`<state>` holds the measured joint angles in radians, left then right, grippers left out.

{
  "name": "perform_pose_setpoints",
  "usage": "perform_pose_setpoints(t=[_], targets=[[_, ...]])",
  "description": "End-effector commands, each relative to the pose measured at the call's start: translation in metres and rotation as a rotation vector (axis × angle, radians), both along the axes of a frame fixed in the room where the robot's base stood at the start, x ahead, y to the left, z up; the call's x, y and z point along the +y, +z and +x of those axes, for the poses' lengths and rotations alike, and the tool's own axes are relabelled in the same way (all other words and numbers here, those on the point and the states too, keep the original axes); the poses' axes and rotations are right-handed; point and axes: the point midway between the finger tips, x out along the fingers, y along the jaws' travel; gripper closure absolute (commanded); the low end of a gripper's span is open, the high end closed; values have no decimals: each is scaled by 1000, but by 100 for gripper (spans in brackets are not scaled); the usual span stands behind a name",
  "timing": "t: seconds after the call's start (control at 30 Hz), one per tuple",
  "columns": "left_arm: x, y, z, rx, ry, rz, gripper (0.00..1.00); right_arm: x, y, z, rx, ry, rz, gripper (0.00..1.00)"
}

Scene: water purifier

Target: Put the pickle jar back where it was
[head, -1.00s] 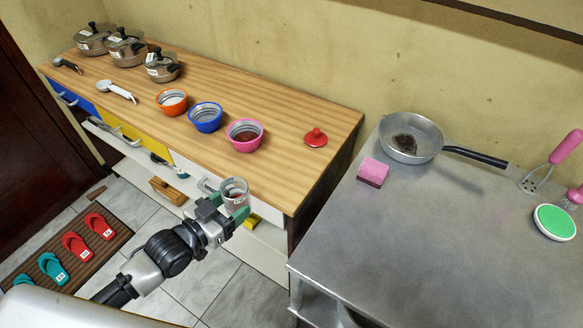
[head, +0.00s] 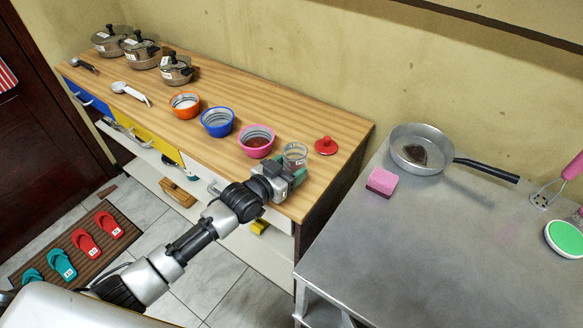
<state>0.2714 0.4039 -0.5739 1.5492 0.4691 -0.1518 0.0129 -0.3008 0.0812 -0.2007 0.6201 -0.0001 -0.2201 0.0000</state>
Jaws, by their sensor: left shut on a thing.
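The pickle jar, a small clear open glass jar (head: 295,154), is over the right end of the wooden counter, between the pink bowl and a red lid (head: 326,146). My left gripper (head: 294,172), with green fingers, is shut on the jar from the front. The jar looks upright; I cannot tell whether its base touches the counter, as the gripper hides its lower part. My right gripper is not in view.
The wooden counter (head: 215,147) holds a pink bowl (head: 257,141), a blue bowl (head: 217,122), an orange bowl (head: 184,105) and lidded pots (head: 142,51). A metal table (head: 420,255) on the right holds a pan (head: 418,149) and a pink sponge (head: 382,182).

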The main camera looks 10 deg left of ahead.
Motion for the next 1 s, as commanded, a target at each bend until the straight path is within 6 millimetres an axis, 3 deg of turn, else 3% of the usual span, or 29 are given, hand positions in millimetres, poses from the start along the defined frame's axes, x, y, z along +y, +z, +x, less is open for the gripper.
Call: perform_pose_setpoints(t=[0.57,0.6,0.73,1.0], targets=[[-3,-10,5,-1,0,0,68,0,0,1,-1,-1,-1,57],[-3,-9,5,0,0,0,35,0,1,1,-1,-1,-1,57],[-3,-9,5,0,0,0,16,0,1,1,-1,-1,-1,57],[-3,-8,5,0,0,0,14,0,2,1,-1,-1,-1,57]])
